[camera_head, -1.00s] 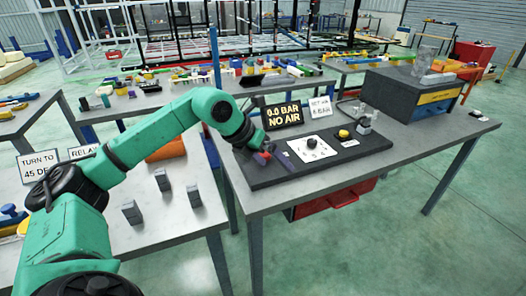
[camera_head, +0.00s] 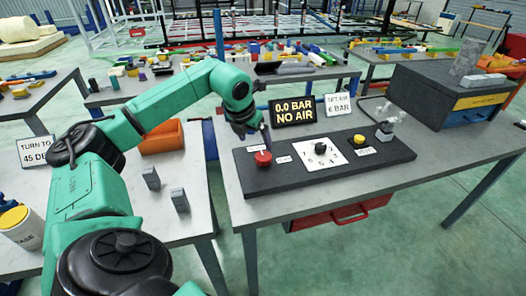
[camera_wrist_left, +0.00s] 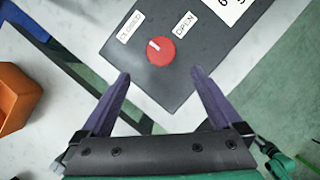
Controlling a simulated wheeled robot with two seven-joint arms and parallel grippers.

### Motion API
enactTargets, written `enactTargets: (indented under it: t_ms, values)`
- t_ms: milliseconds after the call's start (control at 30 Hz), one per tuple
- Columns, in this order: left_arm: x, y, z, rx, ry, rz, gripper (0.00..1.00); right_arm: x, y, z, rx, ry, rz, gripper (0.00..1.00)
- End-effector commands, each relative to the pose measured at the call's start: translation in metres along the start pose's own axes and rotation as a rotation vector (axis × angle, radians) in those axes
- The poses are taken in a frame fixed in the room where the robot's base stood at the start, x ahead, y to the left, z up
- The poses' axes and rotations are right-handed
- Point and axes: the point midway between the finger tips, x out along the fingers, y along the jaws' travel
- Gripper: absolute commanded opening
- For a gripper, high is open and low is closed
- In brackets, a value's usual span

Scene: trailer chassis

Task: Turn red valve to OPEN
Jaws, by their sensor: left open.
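The red valve (camera_head: 263,158) is a round knob at the left end of the dark panel. In the left wrist view the red valve (camera_wrist_left: 161,52) has a white mark pointing up-left, toward the CLOSED label (camera_wrist_left: 131,27). The OPEN label (camera_wrist_left: 184,25) lies to its upper right. My left gripper (camera_head: 256,134) is above and just behind the valve in the head view. In the wrist view its two purple fingers (camera_wrist_left: 161,74) are spread and empty, with the valve beyond the tips. My right gripper is not in view.
The dark panel (camera_head: 385,160) also carries a white dial (camera_head: 319,154) and a yellow knob (camera_head: 359,140). Behind it stand a display reading 0.0 BAR NO AIR (camera_head: 292,110) and a SET AIR 6 BAR sign (camera_head: 338,106). An orange bin (camera_head: 160,138) is on the left table.

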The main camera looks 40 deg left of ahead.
Motion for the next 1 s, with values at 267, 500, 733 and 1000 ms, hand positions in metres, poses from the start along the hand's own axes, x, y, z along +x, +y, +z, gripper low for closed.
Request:
enactTargets:
  t_ms: [267,500,733,1000]
  values:
    - [0.069,-0.001,0.0,0.0,0.004,-0.002,0.98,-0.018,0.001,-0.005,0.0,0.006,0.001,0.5]
    - [0.092,0.0,0.0,0.001,0.0,0.0,0.98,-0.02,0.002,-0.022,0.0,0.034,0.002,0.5]
    - [0.092,-0.001,0.0,0.001,0.0,-0.001,0.79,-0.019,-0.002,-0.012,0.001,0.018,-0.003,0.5]
    - [0.091,0.0,0.0,0.002,-0.001,-0.001,0.13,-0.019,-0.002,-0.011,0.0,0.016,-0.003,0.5]
